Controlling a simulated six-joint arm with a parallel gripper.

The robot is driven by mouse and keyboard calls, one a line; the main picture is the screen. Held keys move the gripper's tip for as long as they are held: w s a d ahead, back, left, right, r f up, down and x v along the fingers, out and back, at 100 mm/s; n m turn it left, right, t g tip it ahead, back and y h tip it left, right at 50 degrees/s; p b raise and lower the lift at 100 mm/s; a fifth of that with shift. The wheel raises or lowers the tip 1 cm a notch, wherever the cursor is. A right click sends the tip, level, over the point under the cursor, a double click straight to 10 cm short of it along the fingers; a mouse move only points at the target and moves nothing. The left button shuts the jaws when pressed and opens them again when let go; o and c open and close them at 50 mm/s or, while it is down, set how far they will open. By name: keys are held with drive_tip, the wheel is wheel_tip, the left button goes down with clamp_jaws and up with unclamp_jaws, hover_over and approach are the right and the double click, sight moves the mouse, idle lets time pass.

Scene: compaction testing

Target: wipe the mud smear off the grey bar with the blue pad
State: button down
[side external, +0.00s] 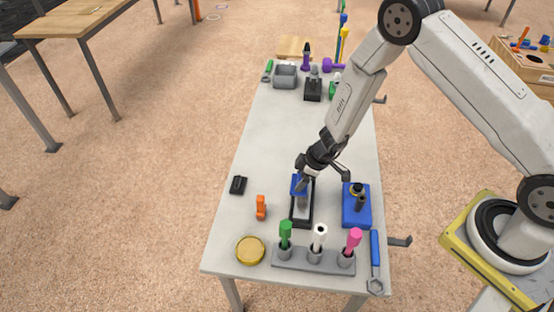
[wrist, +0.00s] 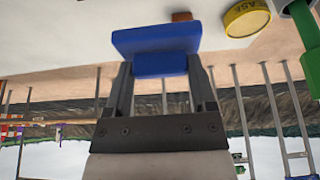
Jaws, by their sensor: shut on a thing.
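My gripper (side external: 300,178) is shut on the blue pad (side external: 298,185). The wrist view shows the pad (wrist: 155,42) as a blue block with a wider plate, held between both fingers. In the side view the pad is over the far end of the grey bar (side external: 302,204), which lies in a long black holder (side external: 295,222). I cannot tell whether the pad touches the bar. The bar is not visible in the wrist view. The mud smear cannot be made out clearly at this size.
Right of the bar is a blue block with black parts (side external: 356,214); left are an orange object (side external: 261,207) and a black one (side external: 238,185). In front stand a yellow tin (side external: 250,250) and a grey rack (side external: 290,259) with green, white and pink handles. The middle of the table is clear.

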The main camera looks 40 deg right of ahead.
sight(295, 176)
drive_tip(key=shift+w, duration=0.2)
drive_tip(key=shift+w+d+n+g+y, duration=0.2)
drive_tip(key=shift+w+n+g+y, duration=0.1)
drive_tip(key=shift+w+n, duration=0.9)
drive_tip(key=w+d+f+n+g, duration=0.1)
drive_tip(key=w+d+n+g, duration=0.1)
drive_tip(key=d+n, duration=0.4)
drive_tip(key=shift+w+d+n+g+y, duration=0.3)
drive_tip(key=shift+w+d, duration=0.3)
drive_tip(key=shift+d, duration=0.3)
drive_tip(key=shift+f, duration=0.1)
